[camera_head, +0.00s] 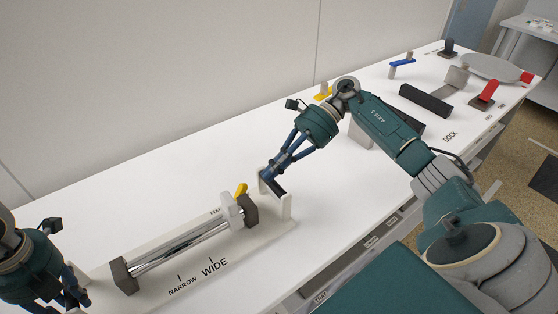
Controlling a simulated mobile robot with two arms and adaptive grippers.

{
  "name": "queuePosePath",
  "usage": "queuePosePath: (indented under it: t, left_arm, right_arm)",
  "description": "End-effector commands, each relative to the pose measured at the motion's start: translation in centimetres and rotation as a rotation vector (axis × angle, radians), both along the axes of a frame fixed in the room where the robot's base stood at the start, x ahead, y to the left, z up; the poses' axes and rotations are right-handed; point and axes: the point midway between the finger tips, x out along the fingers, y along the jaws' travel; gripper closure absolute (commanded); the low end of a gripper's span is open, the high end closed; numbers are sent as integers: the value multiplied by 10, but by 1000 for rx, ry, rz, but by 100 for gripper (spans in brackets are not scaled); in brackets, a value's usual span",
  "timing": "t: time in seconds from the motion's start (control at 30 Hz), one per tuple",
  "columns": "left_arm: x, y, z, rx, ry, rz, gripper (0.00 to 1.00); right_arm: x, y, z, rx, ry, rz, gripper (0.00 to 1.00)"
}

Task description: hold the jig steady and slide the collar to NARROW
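The jig (270,235) is a white plate with shiny rods (180,248) between two dark end blocks. The pale collar (231,211) with a yellow lever sits on the rods, close against the right end block. It is to the right of the WIDE mark (214,267); the NARROW mark (182,286) is further left. My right gripper (272,186) is low between two white uprights at the jig's right end; whether its fingers close on anything is unclear. My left gripper (78,294) is near the jig's left end, apart from the collar, partly cut off by the frame.
A dark block (425,101), a round grey plate (491,68), a red-handled part (486,94) and a blue-handled part (402,62) stand further along the white bench (130,190). A wall runs behind it. The bench is bare behind the jig.

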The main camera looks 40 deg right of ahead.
Motion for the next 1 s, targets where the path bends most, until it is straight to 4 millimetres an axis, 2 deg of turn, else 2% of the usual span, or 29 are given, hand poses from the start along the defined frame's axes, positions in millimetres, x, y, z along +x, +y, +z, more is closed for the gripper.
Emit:
queuePosePath:
  t: [0.03, 0.2, 0.4, 0.57, 1.0]
  left_arm:
    - [2, 1, 1, 1, -4, 7, 100]
    - [2, 1, 1, 1, -4, 7, 100]
    - [2, 1, 1, 1, -4, 8, 100]
    - [2, 1, 1, 1, -5, 8, 100]
    - [2, 1, 1, 1, -5, 8, 100]
  right_arm:
    - [-1, 11, -6, 3, 2, 3, 100]
    - [0, 41, -23, 4, 1, 2, 100]
    - [2, 68, -21, 3, -1, -1, 100]
    - [2, 76, -21, 2, -1, -2, 100]
    - [2, 80, -21, 2, 0, -2, 100]
